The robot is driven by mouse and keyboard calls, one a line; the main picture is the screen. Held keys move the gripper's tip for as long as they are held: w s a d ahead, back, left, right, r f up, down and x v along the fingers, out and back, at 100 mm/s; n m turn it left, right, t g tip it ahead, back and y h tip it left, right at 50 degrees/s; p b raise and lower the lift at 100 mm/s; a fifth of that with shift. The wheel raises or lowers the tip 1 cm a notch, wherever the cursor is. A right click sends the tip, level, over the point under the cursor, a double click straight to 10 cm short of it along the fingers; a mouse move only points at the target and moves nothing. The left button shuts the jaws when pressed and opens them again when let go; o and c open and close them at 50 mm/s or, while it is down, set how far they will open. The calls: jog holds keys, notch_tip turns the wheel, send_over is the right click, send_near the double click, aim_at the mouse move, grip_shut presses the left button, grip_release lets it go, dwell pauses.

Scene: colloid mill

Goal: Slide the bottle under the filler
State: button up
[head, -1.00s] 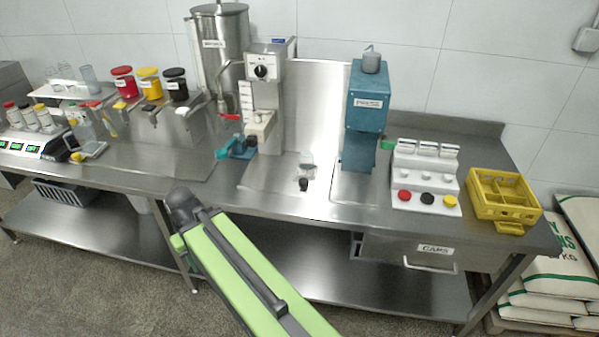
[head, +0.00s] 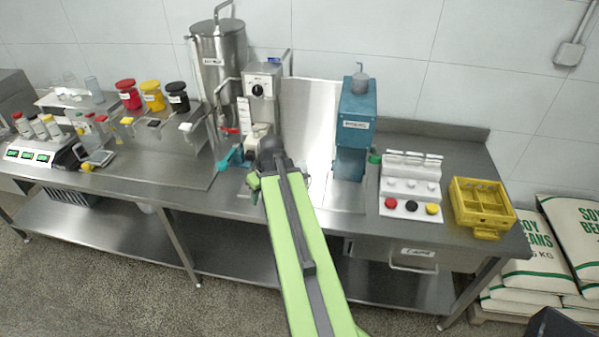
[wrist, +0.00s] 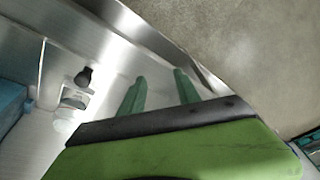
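A small clear bottle (wrist: 75,96) with a dark cap shows at left in the wrist view, on the steel surface. It seems to lie with its cap toward the table's front edge, but I cannot be sure. My arm hides most of it in the head view. My gripper (wrist: 160,92) is open and empty, its two green fingers apart, right of the bottle and not touching it. A steel machine with a black knob (head: 262,90), which seems to be the filler, stands behind my arm. A teal clamp-like part (head: 231,157) is at its lower left.
A teal machine (head: 352,125) stands right of my arm. Further right are a white stand (head: 408,188) with coloured caps and a yellow crate (head: 483,205). A steel tank (head: 218,65) and several jars are left. The table's front edge lies below my arm.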

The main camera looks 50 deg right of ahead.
jog(key=s+d+r+m+t+h+p, duration=0.15)
jog(key=s+d+r, duration=0.25)
jog(key=d, duration=0.4)
jog(key=s+d+r+n+p, duration=0.1)
jog(key=s+d+r+p, duration=0.25)
jog(key=d, duration=0.45)
jog(key=shift+m, duration=0.25)
jog(key=b+x, duration=1.1)
jog(key=a+b+x, duration=0.1)
jog(key=b+x, duration=0.5)
jog(key=shift+s+f, duration=0.15)
jog(key=shift+f, duration=0.15)
jog(key=shift+r, duration=0.1)
grip_shut()
